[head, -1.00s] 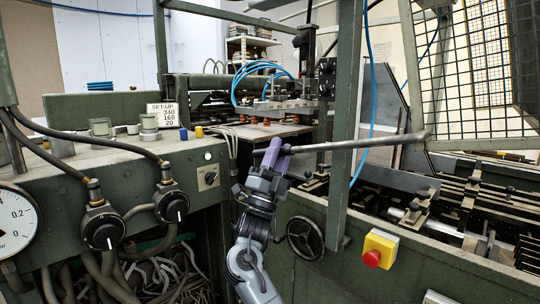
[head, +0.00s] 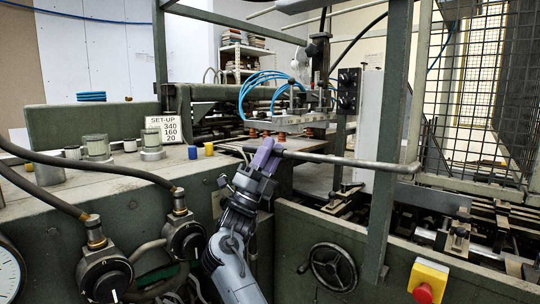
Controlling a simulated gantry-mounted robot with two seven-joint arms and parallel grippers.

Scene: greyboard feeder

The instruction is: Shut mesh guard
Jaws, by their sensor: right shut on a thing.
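The mesh guard (head: 468,95) is a dark wire grid in a grey-green frame at the right of the head view. It hangs nearly upright, its lower edge just above the machine bed. A long grey bar handle (head: 350,160) runs left from near the guard's lower left corner, passing a green post. My right gripper (head: 267,152), with purple fingers, is shut on the bar near its left end. The fingers hide part of the bar. My left gripper is not in view.
A green upright post (head: 387,140) stands between my right gripper and the guard. A handwheel (head: 333,266) and a red button on a yellow box (head: 427,283) are on the front panel. Blue hoses (head: 265,85) arch behind the gripper. A set-up sign (head: 163,125) stands left.

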